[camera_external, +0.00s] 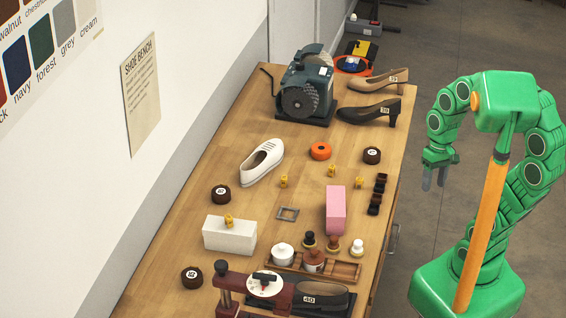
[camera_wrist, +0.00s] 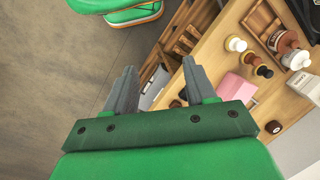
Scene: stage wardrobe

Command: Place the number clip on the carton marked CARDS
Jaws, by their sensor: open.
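Several small yellow pieces, which may be number clips, are on the bench (camera_external: 190,262). One yellow piece (camera_external: 284,181) is right of the white shoe, and another (camera_external: 332,170) is below the orange ring. A third (camera_external: 229,220) sits on top of the white carton (camera_external: 232,238). This carton shows at the right edge of the wrist view (camera_wrist: 303,84) with small lettering too blurred to read surely. A pink carton (camera_external: 335,211) stands near the bench's right edge. My gripper (camera_external: 434,180) is open and empty, beyond the bench's right edge; its spread fingers show in the wrist view (camera_wrist: 159,68).
A white shoe (camera_external: 262,162), an orange ring (camera_external: 320,151), dark round pieces (camera_external: 371,155) and a grey square frame (camera_external: 288,213) lie mid-bench. A grinder (camera_external: 307,85) and two heeled shoes (camera_external: 372,112) are at the back. A wooden tray (camera_external: 345,271) and red device (camera_external: 232,284) stand in front.

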